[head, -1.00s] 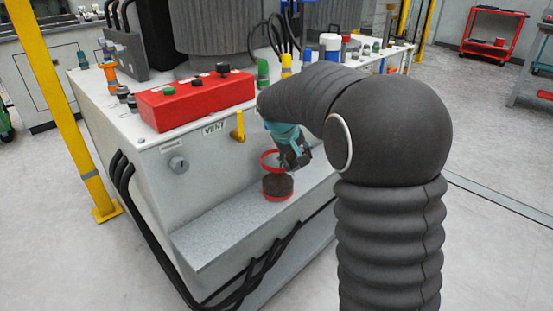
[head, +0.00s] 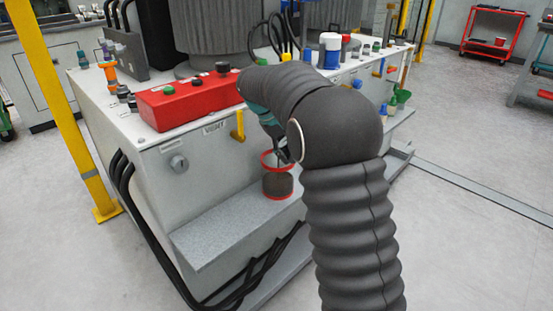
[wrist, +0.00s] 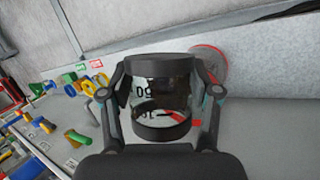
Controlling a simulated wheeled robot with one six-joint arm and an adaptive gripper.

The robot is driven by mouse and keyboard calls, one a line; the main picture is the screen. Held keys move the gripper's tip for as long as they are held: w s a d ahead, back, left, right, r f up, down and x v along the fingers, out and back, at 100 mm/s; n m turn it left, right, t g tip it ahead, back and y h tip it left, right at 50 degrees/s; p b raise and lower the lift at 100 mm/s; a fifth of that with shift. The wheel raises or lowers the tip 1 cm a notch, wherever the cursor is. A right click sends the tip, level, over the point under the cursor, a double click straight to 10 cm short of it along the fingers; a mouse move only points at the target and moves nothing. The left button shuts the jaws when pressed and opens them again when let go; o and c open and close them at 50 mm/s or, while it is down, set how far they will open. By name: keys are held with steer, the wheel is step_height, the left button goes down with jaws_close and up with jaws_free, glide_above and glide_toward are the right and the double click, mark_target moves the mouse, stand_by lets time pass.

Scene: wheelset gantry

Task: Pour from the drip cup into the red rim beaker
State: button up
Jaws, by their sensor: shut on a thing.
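The red rim beaker (head: 277,184) stands upright on the grey ledge, clear-walled with red bands at top and bottom and a dark brown fill low down. My gripper (head: 283,152) is beside its rim in the head view, partly hidden by my arm. In the wrist view my gripper (wrist: 161,104) is shut on a clear cup with black rim and base and dark markings, taken as the drip cup (wrist: 160,97). A red-edged round part of the beaker (wrist: 222,62) shows just behind that cup. Whether anything is in the held cup, I cannot tell.
The ledge (head: 215,232) has bare room left of the beaker. A red control box (head: 185,102) sits on top. Black hoses (head: 125,190) run down the left side.

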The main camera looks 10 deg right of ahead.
steer(key=shift+w+a+r+g, duration=0.1)
steer(key=shift+w+r+g, duration=0.05)
steer(key=shift+w+g, duration=0.25)
steer(key=shift+w+a+r+n+g+h, duration=0.15)
steer(key=shift+r+n+g+h, duration=0.15)
steer(key=shift+g+h, duration=0.2)
steer(key=shift+r, duration=0.15)
stand_by(0.7)
